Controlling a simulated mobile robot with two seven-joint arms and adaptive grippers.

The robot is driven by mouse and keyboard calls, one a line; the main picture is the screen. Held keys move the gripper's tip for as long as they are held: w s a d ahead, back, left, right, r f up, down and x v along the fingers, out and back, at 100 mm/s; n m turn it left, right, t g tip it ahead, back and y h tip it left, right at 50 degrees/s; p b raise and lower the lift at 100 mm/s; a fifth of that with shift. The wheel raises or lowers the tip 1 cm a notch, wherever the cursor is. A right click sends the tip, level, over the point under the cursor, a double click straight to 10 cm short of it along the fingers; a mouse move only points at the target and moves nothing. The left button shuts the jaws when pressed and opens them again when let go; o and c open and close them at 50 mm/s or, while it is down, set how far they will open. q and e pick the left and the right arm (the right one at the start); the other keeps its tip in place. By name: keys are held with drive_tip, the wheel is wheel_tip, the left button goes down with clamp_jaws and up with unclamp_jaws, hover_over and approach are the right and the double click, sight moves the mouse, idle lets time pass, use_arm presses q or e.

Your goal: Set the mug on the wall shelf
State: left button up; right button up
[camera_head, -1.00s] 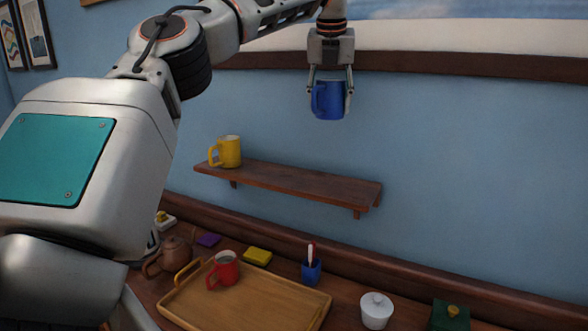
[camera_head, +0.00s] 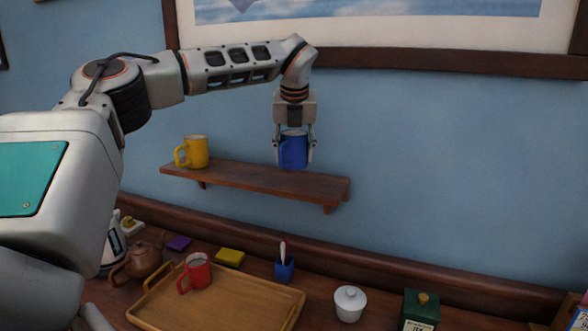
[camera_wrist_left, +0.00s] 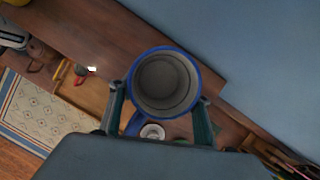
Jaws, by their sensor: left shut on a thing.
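My left gripper (camera_head: 294,150) is shut on a blue mug (camera_head: 293,152), held upright over the right part of the wall shelf (camera_head: 240,178). The mug's base appears close to the shelf top; I cannot tell whether it touches. In the left wrist view, I look down into the empty mug (camera_wrist_left: 165,84) between the fingers, with the shelf (camera_wrist_left: 130,35) beneath and beyond it. My right gripper is not in view.
A yellow mug (camera_head: 191,152) stands at the shelf's left end. Below are a wooden tray (camera_head: 245,300) with a red mug (camera_head: 197,271), a teapot (camera_head: 140,262), a blue holder (camera_head: 284,269), a white lidded pot (camera_head: 349,304) and a green box (camera_head: 420,308). A framed picture (camera_head: 430,62) hangs above.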

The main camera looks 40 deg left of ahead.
sight(294, 167)
use_arm(q)
drive_tip(key=shift+f, duration=2.2)
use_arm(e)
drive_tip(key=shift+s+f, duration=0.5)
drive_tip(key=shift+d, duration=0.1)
use_arm(q)
drive_tip(key=o, duration=1.3)
drive_tip(key=shift+f, duration=0.1)
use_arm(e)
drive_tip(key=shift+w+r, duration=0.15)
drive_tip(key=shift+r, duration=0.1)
use_arm(q)
drive_tip(key=b+v, duration=0.1)
drive_tip(key=v, duration=1.1)
drive_tip(key=shift+r, duration=0.2)
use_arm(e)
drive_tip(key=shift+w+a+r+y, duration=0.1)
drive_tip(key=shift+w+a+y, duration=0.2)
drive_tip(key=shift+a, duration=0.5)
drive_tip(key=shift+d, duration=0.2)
